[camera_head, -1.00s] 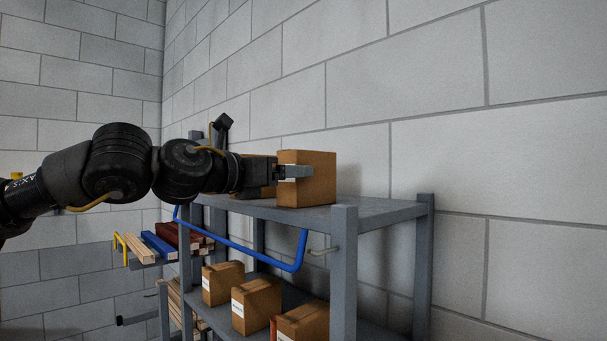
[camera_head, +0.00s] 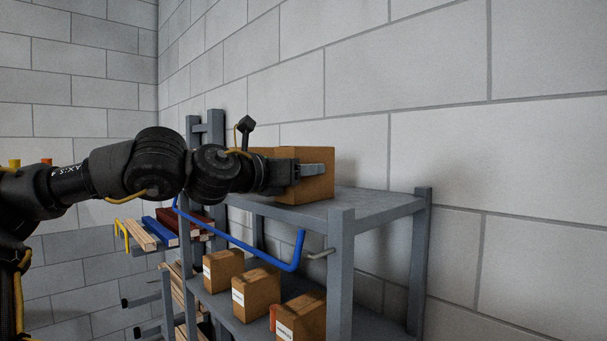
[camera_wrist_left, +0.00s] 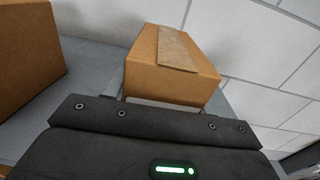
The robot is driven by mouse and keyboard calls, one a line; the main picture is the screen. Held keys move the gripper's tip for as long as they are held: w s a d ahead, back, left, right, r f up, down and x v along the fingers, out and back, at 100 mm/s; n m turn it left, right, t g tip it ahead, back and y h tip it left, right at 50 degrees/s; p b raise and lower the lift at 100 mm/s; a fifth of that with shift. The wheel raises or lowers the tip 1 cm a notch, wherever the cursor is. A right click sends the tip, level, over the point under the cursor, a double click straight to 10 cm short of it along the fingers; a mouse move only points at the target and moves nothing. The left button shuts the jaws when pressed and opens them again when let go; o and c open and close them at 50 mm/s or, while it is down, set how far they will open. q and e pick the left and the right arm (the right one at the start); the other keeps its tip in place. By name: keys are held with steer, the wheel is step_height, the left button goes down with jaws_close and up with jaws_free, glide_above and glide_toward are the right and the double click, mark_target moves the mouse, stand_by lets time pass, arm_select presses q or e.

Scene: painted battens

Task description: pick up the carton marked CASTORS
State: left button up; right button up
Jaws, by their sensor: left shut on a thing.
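A brown carton (camera_head: 318,187) stands on the right part of the grey rack's top shelf (camera_head: 370,207), or just above it; I cannot tell which. My left gripper (camera_head: 312,169) is shut on this carton, one finger lying across its near side. In the left wrist view the carton (camera_wrist_left: 172,62) shows upright beyond the gripper, with a tape strip along its top. No marking shows on the faces in view, so I cannot read whether it says CASTORS. My right gripper is not in view.
Another carton (camera_wrist_left: 28,55) stands close to the left on the same shelf. Several labelled cartons, one of them here (camera_head: 255,292), stand on the lower shelf. A blue rail (camera_head: 250,256) runs along the rack front. Battens (camera_head: 160,231) lie at left. A block wall is behind.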

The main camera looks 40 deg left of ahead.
arm_select(q)
steer(key=c, duration=0.3)
steer(key=shift+r, duration=0.1)
steer(key=shift+a+r+b, duration=0.15)
steer(key=shift+r+b, duration=0.15)
steer(key=shift+r, duration=0.25)
steer(key=s+d+r+b, duration=0.2)
steer(key=s+r+b, duration=0.5)
steer(key=s+r, duration=0.4)
steer(key=s, duration=0.3)
steer(key=shift+d+r+b, duration=0.2)
steer(key=shift+r+b, duration=0.15)
steer(key=shift+b, duration=0.05)
